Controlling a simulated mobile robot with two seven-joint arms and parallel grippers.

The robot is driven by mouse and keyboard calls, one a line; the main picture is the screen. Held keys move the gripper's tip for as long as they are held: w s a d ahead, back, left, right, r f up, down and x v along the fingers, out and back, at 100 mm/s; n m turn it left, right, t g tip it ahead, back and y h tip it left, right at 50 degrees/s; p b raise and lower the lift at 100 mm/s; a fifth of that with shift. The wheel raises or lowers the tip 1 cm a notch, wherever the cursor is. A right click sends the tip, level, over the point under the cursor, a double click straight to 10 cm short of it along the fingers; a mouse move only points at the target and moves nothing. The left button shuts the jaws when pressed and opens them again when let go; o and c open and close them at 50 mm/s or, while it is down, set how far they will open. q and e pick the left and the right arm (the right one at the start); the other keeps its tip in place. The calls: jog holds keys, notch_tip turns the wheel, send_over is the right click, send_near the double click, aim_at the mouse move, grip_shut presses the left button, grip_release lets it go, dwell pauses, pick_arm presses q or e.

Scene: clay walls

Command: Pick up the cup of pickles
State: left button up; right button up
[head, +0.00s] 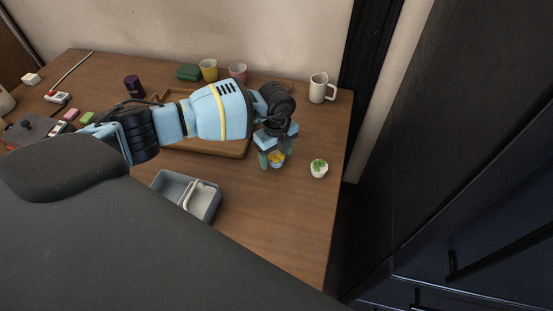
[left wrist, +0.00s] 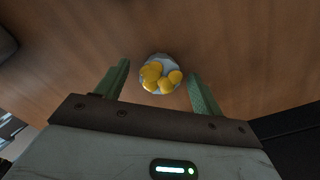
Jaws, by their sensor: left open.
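A small pale blue cup (head: 277,165) filled with yellow pieces, which may be the pickles, stands on the wooden table. In the left wrist view the cup (left wrist: 160,90) shows from above, its rounded yellow pieces heaped to the rim. My left gripper (head: 276,157) points down over it, open. Its two green fingers stand on either side of the cup, with a gap visible on both sides in the left wrist view (left wrist: 160,74). My right gripper is not in view.
A small white cup or pot with green leafy contents (head: 319,170) stands close on the right. A white mug (head: 320,88) is at the back right corner. A brown tray (head: 235,152) lies behind my arm. A grey bin (head: 166,184) is nearer. The table's right edge is close.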

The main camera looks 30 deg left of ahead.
aim_at(278, 159)
pick_arm(q)
jog(key=shift+c, duration=0.3)
jog(key=c, duration=1)
jog(key=shift+c, duration=0.2)
jog(key=shift+r, duration=0.1)
jog(key=shift+r, duration=0.55)
jog(key=shift+s+d+r, duration=0.15)
jog(key=shift+d+r, duration=0.05)
jog(key=shift+r, duration=0.4)
jog(key=shift+s+d+r, duration=0.1)
jog(key=shift+d+r, duration=0.1)
jog(key=shift+r, duration=0.4)
jog(key=s+d, duration=0.3)
jog(key=s+d+r, duration=0.1)
jog(key=s+d, duration=0.2)
jog(key=d, duration=0.1)
jog(key=s+d+p, duration=0.1)
jog(key=s+d, duration=0.2)
jog(key=d, duration=0.1)
jog(key=shift+s+d+r, duration=0.2)
jog(key=shift+s+d, duration=0.05)
jog(key=shift+s, duration=0.1)
